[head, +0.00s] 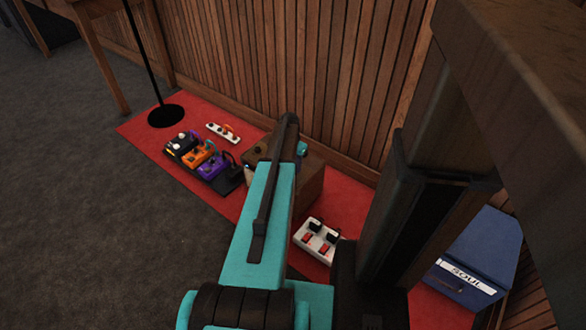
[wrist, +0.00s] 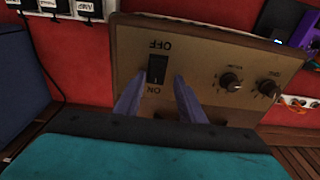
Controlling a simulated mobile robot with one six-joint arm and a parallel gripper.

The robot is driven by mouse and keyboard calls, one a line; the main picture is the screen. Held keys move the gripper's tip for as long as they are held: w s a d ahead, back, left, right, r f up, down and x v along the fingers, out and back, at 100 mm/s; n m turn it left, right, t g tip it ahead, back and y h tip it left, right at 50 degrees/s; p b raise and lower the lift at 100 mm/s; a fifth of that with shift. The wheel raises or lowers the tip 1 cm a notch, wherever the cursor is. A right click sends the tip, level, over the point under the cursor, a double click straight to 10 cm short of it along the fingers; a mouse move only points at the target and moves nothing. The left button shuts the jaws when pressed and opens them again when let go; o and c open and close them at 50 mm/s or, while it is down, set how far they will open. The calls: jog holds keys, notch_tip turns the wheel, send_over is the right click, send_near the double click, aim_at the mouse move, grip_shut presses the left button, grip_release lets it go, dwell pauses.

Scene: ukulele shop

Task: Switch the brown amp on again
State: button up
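The brown amp (head: 312,183) stands on the red mat against the slatted wall, partly hidden behind my arm in the head view. In the wrist view its tan control panel (wrist: 215,52) fills the middle, seen upside down. A black rocker switch (wrist: 158,69) sits on it, with OFF above and ON below in the picture. Which side is pressed in I cannot tell. My gripper (wrist: 158,88) is open and empty. Its two fingers point at the panel, one on each side of the switch; whether they touch it is unclear. The head view hides the fingers behind my arm.
Two knobs (wrist: 231,82) (wrist: 268,89) sit right of the switch. A white power strip (head: 317,241) with red switches and black plugs lies beside the amp. Pedals (head: 208,160), a stand base (head: 166,115) and a blue SOUL case (head: 478,258) stand around. Grey floor at left is clear.

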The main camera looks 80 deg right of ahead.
jog(key=shift+s+a, duration=0.1)
jog(key=shift+s, duration=0.05)
jog(key=shift+r, duration=0.55)
notch_tip(320, 180, up, 13)
jog(key=a+p, duration=0.1)
jog(key=p, duration=0.2)
jog(key=shift+w+f, duration=0.2)
jog(key=shift+w, duration=0.15)
